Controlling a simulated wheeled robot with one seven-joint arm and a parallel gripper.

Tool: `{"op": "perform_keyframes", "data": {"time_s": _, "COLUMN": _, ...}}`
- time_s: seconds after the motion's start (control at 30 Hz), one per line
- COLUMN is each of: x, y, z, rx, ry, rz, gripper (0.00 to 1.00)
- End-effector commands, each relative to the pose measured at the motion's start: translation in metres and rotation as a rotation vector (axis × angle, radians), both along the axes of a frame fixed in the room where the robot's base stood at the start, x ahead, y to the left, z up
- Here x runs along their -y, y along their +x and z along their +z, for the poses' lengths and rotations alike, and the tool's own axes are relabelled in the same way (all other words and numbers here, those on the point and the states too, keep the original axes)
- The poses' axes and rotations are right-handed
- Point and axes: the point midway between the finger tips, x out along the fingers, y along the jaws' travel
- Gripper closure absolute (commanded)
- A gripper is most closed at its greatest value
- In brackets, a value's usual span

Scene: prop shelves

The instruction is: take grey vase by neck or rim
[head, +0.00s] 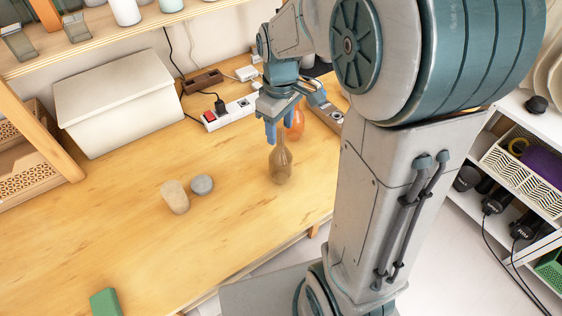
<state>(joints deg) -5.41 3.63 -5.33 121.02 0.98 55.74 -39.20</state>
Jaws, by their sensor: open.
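A brownish-grey vase (281,167) with a round body and a narrow neck stands upright on the wooden table, near its right end. My gripper (274,136) points down at the top of this vase, with its blue fingers open. The fingers overlap the vase's upper neck and rim in the picture. I cannot tell whether the neck is between them or whether they touch it. An orange vase (296,122) stands just behind, partly hidden by my gripper.
A power strip (229,113) with a plug lies behind and left of the gripper. A white lidded box (118,100) stands at the back left. A beige object (175,197) and a grey one (202,184) sit left of the vase. The table's front middle is clear.

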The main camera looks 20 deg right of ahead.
Motion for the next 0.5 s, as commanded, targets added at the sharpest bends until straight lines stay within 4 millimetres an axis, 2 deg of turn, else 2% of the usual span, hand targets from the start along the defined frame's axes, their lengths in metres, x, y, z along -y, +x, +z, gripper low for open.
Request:
{"op": "perform_keyframes", "data": {"time_s": 0.2, "x": 0.003, "y": -0.001, "z": -0.031, "rx": -0.003, "ry": 0.000, "rz": 0.001, "gripper": 0.50}}
{"op": "perform_keyframes", "data": {"time_s": 0.5, "x": 0.003, "y": -0.001, "z": -0.036, "rx": 0.000, "ry": 0.000, "rz": 0.001, "gripper": 0.50}}
